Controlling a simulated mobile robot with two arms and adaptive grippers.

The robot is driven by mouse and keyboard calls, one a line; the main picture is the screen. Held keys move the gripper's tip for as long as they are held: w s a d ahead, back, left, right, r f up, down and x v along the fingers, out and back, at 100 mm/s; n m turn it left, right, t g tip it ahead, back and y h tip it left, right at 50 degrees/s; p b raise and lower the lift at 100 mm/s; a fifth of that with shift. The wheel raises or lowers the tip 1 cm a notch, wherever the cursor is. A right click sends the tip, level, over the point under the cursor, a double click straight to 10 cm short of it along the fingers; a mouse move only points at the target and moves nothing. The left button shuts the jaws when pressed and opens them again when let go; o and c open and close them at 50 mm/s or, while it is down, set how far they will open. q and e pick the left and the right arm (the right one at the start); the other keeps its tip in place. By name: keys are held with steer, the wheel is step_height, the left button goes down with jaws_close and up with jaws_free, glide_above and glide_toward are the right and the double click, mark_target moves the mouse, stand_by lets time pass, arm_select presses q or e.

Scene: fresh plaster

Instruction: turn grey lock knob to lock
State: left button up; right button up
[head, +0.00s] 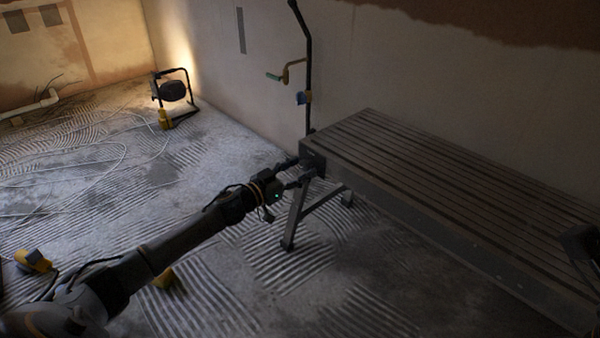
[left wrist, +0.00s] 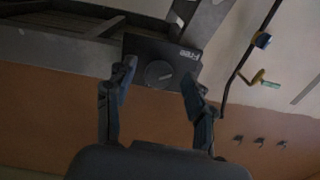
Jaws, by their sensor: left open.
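In the left wrist view a round grey lock knob (left wrist: 158,73) sits on a dark plate (left wrist: 150,50) with the word "Free" beside it. The plate is at the end of the slatted bench (head: 430,185). My left gripper (head: 303,168) reaches the near-left end of the bench. In the left wrist view my left gripper (left wrist: 160,85) is open, one finger on each side of the knob with gaps between. No finger clearly touches the knob. In the head view the knob is too small and dark to make out. A dark part at the right edge (head: 580,243) may be my right gripper; its jaws are unclear.
A black pole with a yellow crank handle (head: 290,70) stands by the wall behind the bench end. A work lamp (head: 173,92) and loose cables lie on the ridged floor at the left. Bench legs (head: 293,220) stand below my left gripper.

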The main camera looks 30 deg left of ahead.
arm_select(q)
steer(key=shift+w, duration=0.15)
jaws_close()
